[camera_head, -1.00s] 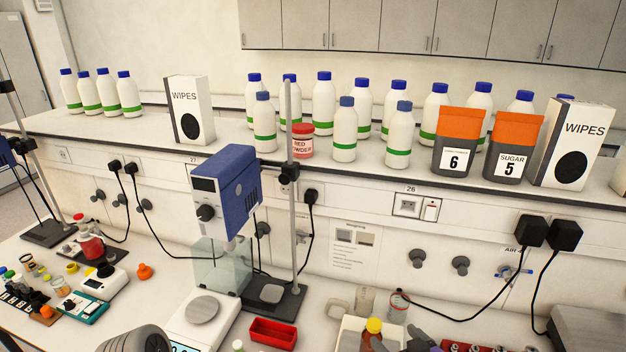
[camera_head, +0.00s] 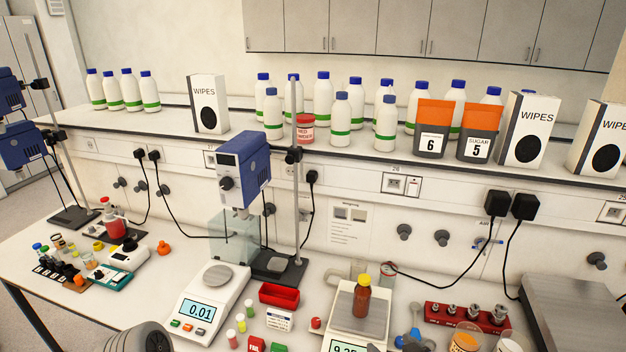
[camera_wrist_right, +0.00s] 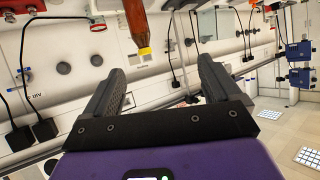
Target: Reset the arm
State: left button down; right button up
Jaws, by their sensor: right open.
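My right gripper (camera_wrist_right: 160,72) shows in the right wrist view with its two dark fingers spread and nothing between them. An amber-red bottle with a yellow cap (camera_wrist_right: 136,18) appears upside down beyond the fingertips there, apart from them. In the head view this bottle (camera_head: 362,298) stands upright on the right-hand balance (camera_head: 343,325). I cannot clearly make out the right gripper among the grey and blue shapes at the bottom edge of the head view. My left gripper is not in view.
A red rack (camera_head: 466,316) with metal-topped pieces and a grey metal box (camera_head: 575,300) stand at the right. A second balance (camera_head: 208,296), a red tray (camera_head: 279,295) and a blue stirrer (camera_head: 243,170) are left of the bottle. Bottles line the shelf behind.

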notch_tip(320, 180, down, 6)
jog(key=w+a+m+g, duration=0.1)
jog(key=w+g, duration=0.1)
jog(key=s+a+f+m+g, duration=0.2)
jog(key=s+a+f+g, duration=0.25)
jog(key=s+f, duration=0.55)
jog(key=s+a+f+m+g, duration=0.25)
jog(key=s+f+g, duration=0.25)
jog(key=s+f, duration=0.5)
pick_arm(q)
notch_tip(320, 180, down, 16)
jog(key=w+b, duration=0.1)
jog(key=b, duration=1.5)
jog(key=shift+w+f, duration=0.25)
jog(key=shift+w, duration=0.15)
pick_arm(e)
notch_tip(320, 180, down, 18)
jog(key=w, duration=0.2)
jog(key=shift+a+f, duration=0.15)
jog(key=shift+a, duration=0.15)
